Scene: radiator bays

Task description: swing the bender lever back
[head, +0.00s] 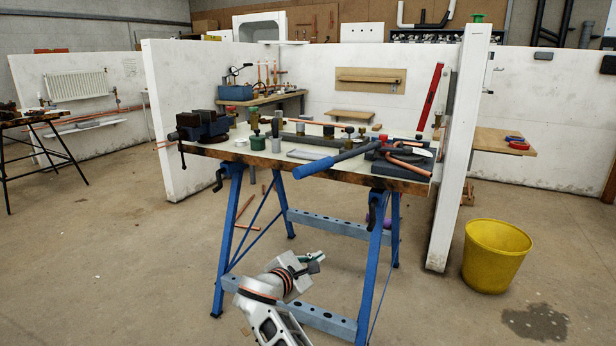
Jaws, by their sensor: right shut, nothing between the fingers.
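The pipe bender (400,165) lies at the right end of the workbench (270,165), with a copper pipe on it. Its lever (335,158) has a blue grip and points left and forward, the grip's end reaching past the bench's front edge. My right gripper (316,262) is low in front of the bench, below the bench top and well apart from the lever. It is shut and empty. My left gripper is out of view.
A blue vise (202,128) sits at the bench's left end, with several fittings and tools between it and the bender. Blue bench legs (375,265) stand close to my right gripper. A yellow bucket (495,255) is on the floor at right.

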